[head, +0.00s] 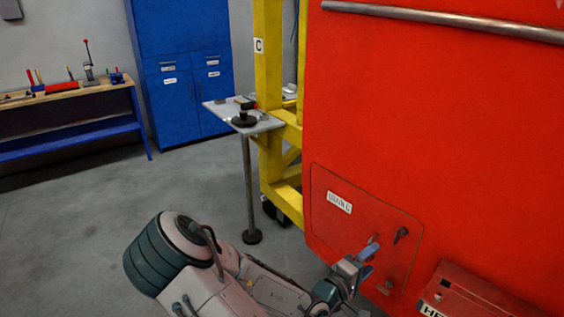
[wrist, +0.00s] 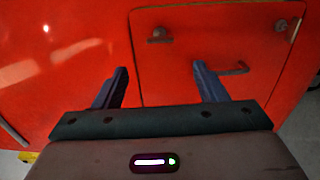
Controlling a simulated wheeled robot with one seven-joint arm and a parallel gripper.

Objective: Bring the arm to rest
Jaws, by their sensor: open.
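My gripper (head: 367,261) is open and empty, low in the middle right of the head view, in front of a red panel. Its two fingers also show in the wrist view (wrist: 160,88), spread apart with nothing between them. Behind them is a closed hatch (head: 353,230) with a white label and a dark latch (head: 401,235). In the wrist view the hatch (wrist: 180,75) carries latches and a small handle (wrist: 236,69). I cannot tell the exact gap between my fingertips and the hatch. My arm comes up from the bottom of the head view.
A red box (head: 470,290) stands at the lower right, close to my gripper. A yellow frame (head: 268,100) and a small grey table (head: 225,111) on a post stand left of the red nosecone (head: 440,120). A blue cabinet and workbench (head: 70,135) are behind. The floor at left is clear.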

